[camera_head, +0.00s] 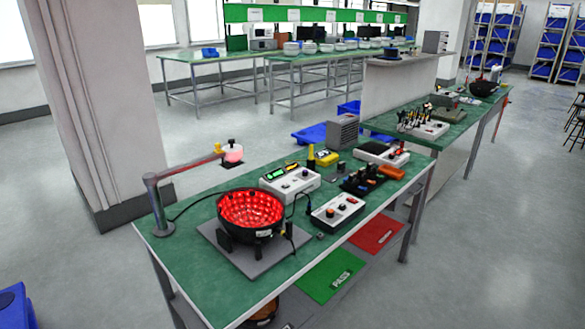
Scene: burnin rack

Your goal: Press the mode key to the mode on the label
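A white instrument box (290,183) with a small lit green display and a few knobs or buttons stands mid-table on the green bench (200,275). A lower white control box (337,211) with red and dark round buttons sits in front of it to the right. I cannot tell which of these carries the mode key, and no mode label is readable. Neither of my grippers is in view.
A black bowl (250,212) glowing red inside stands on a grey plate at the left of the bench. A post with an arm (160,205) stands beside it. A green PASS mat (330,274) and a red mat (377,233) lie lower in front.

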